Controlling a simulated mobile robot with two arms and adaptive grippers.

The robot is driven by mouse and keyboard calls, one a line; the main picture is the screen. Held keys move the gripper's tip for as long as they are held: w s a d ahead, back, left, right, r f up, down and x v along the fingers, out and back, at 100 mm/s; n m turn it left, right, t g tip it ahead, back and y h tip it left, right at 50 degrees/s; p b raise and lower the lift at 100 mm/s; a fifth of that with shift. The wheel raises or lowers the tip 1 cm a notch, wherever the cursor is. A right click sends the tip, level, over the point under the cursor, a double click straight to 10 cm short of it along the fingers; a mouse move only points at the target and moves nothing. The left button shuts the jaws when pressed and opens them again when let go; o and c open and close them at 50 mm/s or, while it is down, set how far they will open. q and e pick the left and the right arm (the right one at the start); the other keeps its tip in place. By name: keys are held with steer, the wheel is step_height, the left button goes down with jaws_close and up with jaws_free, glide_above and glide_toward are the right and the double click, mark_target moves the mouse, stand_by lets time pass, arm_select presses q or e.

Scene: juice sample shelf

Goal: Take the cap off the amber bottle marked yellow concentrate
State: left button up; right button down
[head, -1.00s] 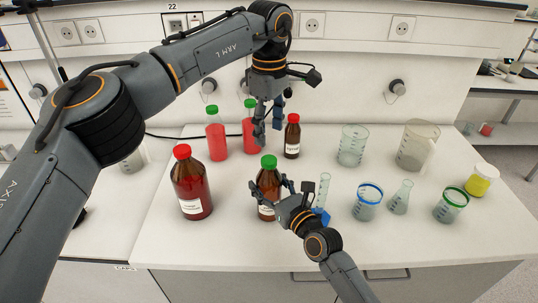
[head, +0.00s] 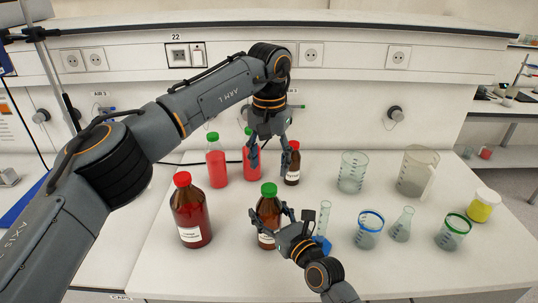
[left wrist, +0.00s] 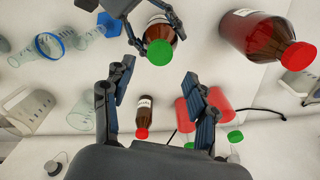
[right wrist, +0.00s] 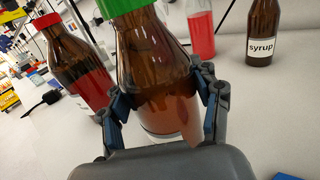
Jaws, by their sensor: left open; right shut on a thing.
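The amber bottle (head: 267,213) stands upright on the bench with its green cap (head: 269,189) on. Its label is partly seen and too small to read surely. My right gripper (right wrist: 160,95) is shut around the bottle's body below the shoulder, one finger on each side. My left gripper (head: 269,160) is open and empty, above and behind the cap in the head view. In the left wrist view the green cap (left wrist: 160,52) lies just beyond the open fingertips (left wrist: 157,85), apart from them.
A larger red-capped amber bottle (head: 190,212) stands to the left. A small red-capped syrup bottle (head: 292,168) and two green-capped red bottles (head: 217,166) stand behind. Beakers (head: 369,229), a flask (head: 402,226) and a yellow-filled jar (head: 482,206) are to the right. The front left bench is clear.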

mark_target(269, 187)
arm_select(q)
steer(key=shift+f, duration=3.15)
